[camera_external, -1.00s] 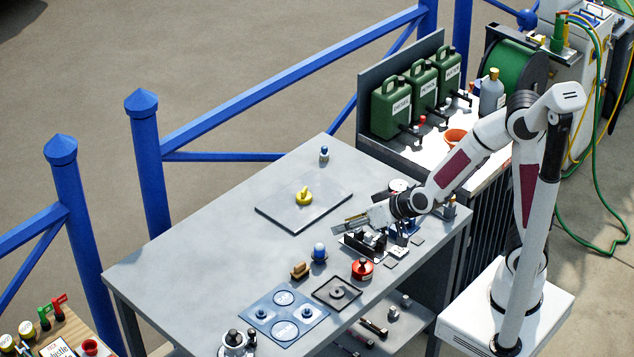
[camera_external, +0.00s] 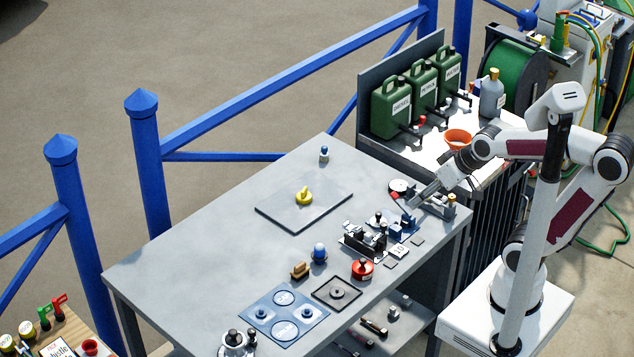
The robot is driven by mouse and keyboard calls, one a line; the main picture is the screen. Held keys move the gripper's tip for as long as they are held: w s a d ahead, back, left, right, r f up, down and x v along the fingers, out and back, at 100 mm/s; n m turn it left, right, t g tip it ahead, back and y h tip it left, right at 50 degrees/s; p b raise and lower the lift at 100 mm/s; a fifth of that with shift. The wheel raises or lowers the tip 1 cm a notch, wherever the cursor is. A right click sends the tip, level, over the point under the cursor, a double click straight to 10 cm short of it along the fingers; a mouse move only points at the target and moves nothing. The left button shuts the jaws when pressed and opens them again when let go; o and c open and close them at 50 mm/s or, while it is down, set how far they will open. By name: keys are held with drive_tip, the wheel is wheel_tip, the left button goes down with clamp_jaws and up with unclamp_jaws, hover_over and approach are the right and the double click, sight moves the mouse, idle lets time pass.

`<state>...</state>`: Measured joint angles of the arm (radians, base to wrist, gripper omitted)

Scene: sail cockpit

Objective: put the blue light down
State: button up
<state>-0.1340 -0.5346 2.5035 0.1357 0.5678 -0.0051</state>
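A blue-domed light (camera_external: 319,251) stands upright on a dark base on the grey table, left of the red round fixture. A smaller blue-topped piece (camera_external: 324,153) stands near the table's far edge. I cannot tell for sure which one is the blue light. My gripper (camera_external: 408,203) is low over the right end of the table, well apart from both. It is beside a blue fixture (camera_external: 409,222) and a white disc (camera_external: 401,186). A small red spot shows at its fingertips. The fingers are too small to tell whether they are open or hold anything.
A red round fixture (camera_external: 362,269), a black mechanism (camera_external: 365,241) and a wooden block (camera_external: 300,269) stand near the table's front. A blue plate with circles (camera_external: 285,316) and a dark square tray (camera_external: 336,292) lie nearby. A yellow knob (camera_external: 304,196) sits on a grey plate. The left tabletop is clear.

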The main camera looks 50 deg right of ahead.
drive_tip(key=s+d+r+g+h, duration=0.1)
drive_tip(key=s+d, duration=0.5)
drive_tip(key=s, duration=0.2)
drive_tip(key=shift+m+h, duration=0.3)
drive_tip(key=shift+h, duration=0.1)
idle(0.8)
